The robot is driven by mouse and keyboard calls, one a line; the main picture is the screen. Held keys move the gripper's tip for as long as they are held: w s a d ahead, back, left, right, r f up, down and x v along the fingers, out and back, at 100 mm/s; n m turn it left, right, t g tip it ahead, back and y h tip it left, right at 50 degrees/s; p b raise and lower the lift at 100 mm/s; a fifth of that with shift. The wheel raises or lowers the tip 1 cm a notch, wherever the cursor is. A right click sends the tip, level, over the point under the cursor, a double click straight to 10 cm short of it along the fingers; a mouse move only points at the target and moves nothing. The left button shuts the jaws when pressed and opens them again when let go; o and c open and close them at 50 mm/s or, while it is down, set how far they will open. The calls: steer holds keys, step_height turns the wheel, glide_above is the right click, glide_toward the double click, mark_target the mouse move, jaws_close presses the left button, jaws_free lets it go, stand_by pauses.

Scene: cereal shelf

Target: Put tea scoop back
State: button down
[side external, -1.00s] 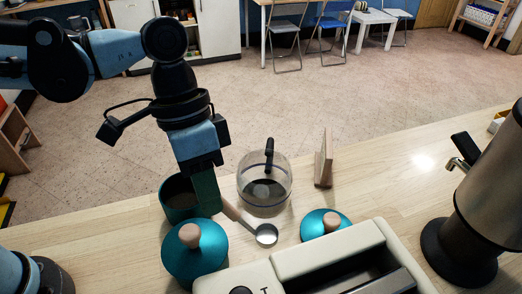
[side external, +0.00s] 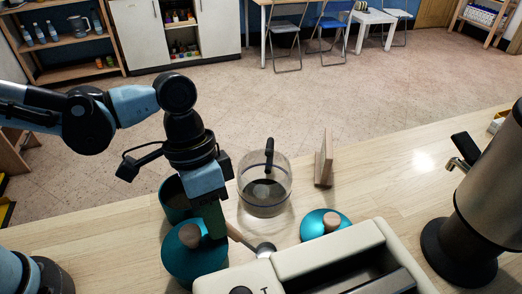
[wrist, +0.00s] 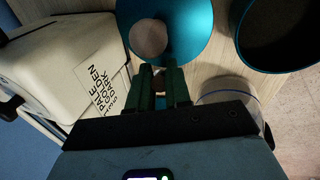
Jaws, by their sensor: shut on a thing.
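The tea scoop has a pale wooden handle (side external: 236,235) and a small metal bowl (side external: 265,249). My gripper (side external: 216,233) is shut on the handle, with the bowl pointing right, by the edge of the cream machine. In the wrist view the dark green fingers (wrist: 161,85) are close together, with a bit of the wooden handle (wrist: 160,101) between them. A teal canister with a wooden-knobbed lid (side external: 186,262) stands beside the fingertips; its lid also shows in the wrist view (wrist: 192,35). An open teal canister (side external: 173,207) stands behind it, partly hidden by my gripper.
A glass pot (side external: 250,200) with a black handle stands just behind the scoop. A second teal lid (side external: 314,224) lies to the right. A wooden stand (side external: 323,168), the cream machine (side external: 325,247) and a steel dispenser (side external: 490,190) are also on the counter. The counter's right middle is clear.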

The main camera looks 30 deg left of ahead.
steer(key=shift+f, duration=0.1)
steer(key=c, duration=1.1)
jaws_free()
steer(key=shift+o, duration=0.2)
steer(key=v, duration=1.2)
steer(key=w+a+f+n+t+y, duration=0.1)
steer(key=a+f+n+t, duration=0.2)
steer(key=a, duration=0.7)
steer(key=w+a+f+n+t+y, duration=0.1)
steer(key=a+f+n+t, duration=0.2)
steer(key=a+t, duration=0.3)
steer(key=a+n, duration=0.1)
steer(key=a, duration=0.3)
steer(key=shift+a+f+n+y, duration=0.3)
steer(key=shift+a+f+y, duration=0.05)
steer(key=shift+a+y, duration=0.05)
steer(key=shift+w, duration=0.1)
